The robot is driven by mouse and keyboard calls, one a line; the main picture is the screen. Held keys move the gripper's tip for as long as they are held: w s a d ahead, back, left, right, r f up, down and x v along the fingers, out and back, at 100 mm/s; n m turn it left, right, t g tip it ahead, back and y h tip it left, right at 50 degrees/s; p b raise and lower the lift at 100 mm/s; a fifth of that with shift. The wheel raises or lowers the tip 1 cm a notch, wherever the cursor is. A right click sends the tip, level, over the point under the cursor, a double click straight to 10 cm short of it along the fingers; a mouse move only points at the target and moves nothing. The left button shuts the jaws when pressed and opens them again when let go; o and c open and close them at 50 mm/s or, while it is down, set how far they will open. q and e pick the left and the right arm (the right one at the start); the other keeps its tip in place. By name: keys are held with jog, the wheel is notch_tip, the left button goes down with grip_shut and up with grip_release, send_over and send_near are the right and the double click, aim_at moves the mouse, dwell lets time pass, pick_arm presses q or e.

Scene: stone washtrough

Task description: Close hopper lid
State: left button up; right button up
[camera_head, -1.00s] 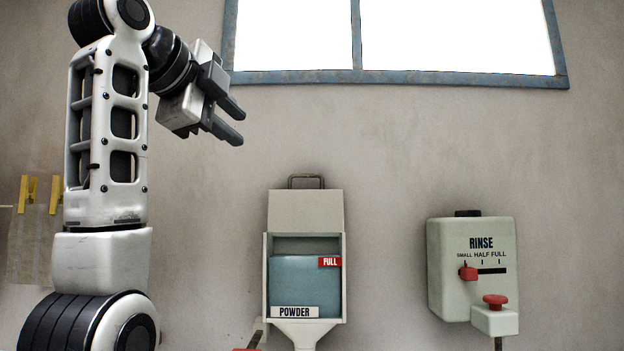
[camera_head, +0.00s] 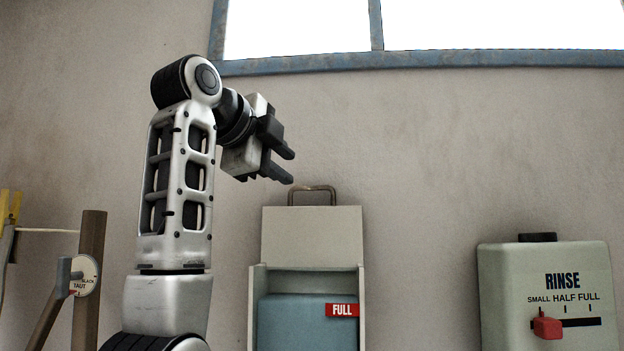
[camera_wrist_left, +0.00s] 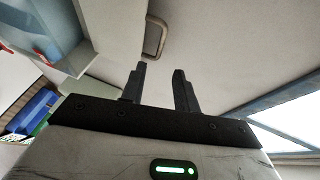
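The hopper (camera_head: 257,310) is a pale box on the wall with blue-grey contents and a red FULL tag (camera_head: 342,310). Its pale lid (camera_head: 312,237) stands up above the box, open, with a metal loop handle (camera_head: 312,188) on its top edge. My left gripper (camera_head: 291,167) is up and to the left of the handle, with its fingers apart and nothing between them. In the left wrist view the handle (camera_wrist_left: 155,38) shows just beyond the open fingertips (camera_wrist_left: 160,70), apart from them. My right gripper is not in view.
A RINSE dispenser (camera_head: 545,290) with a red slider hangs on the wall to the right. A blue-framed window (camera_head: 430,62) is above. A wooden post (camera_head: 90,280) with a TAUT dial stands at left. The wall between hopper and dispenser is clear.

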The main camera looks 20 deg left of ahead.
aim_at(313, 187)
pick_arm(q)
jog(key=p+x, duration=0.3)
jog(key=x, duration=0.7)
jog(key=shift+w, duration=0.1)
grip_shut()
